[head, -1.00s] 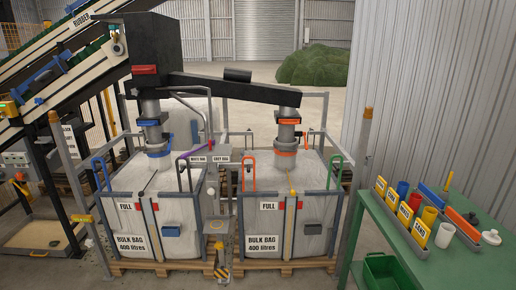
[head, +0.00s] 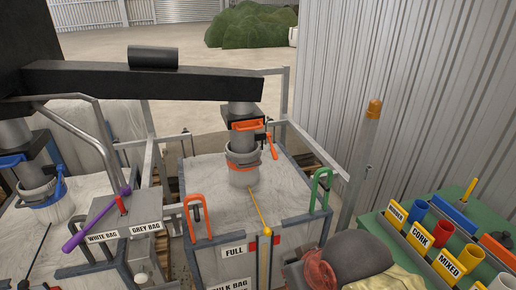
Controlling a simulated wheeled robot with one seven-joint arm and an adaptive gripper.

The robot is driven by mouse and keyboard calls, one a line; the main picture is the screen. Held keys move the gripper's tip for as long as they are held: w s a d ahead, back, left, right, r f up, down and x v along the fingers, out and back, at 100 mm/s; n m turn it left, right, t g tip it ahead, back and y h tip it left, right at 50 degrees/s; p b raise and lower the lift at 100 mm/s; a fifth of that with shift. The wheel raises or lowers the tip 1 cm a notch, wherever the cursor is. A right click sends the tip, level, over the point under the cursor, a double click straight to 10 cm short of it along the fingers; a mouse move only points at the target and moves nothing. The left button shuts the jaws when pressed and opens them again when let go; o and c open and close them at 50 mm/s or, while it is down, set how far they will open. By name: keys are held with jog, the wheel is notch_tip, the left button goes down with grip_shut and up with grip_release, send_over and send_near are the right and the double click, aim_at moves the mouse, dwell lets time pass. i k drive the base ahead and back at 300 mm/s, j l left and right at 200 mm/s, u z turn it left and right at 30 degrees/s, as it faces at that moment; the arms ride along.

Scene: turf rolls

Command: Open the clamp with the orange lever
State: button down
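In the head view, the right-hand filling spout (head: 242,109) comes down from the black beam into the grey bulk bag. A ring clamp with an orange band (head: 243,160) sits around the spout's lower end, at the bag's neck. A small orange lever (head: 271,147) hangs down at the right of the spout. An orange-edged block (head: 247,125) is higher on the same spout. Whether the clamp is open or shut is too small to tell. My gripper is not in view.
The left spout has a blue clamp (head: 52,198). A control box with a purple lever (head: 92,222) stands between the bags. Orange (head: 197,213) and green loops (head: 321,190) rise at the bag's corners. A green bench (head: 378,226) with labelled holders is at right.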

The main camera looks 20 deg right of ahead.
aim_at(275, 156)
jog(key=i, duration=0.95)
jog(key=z, duration=0.1)
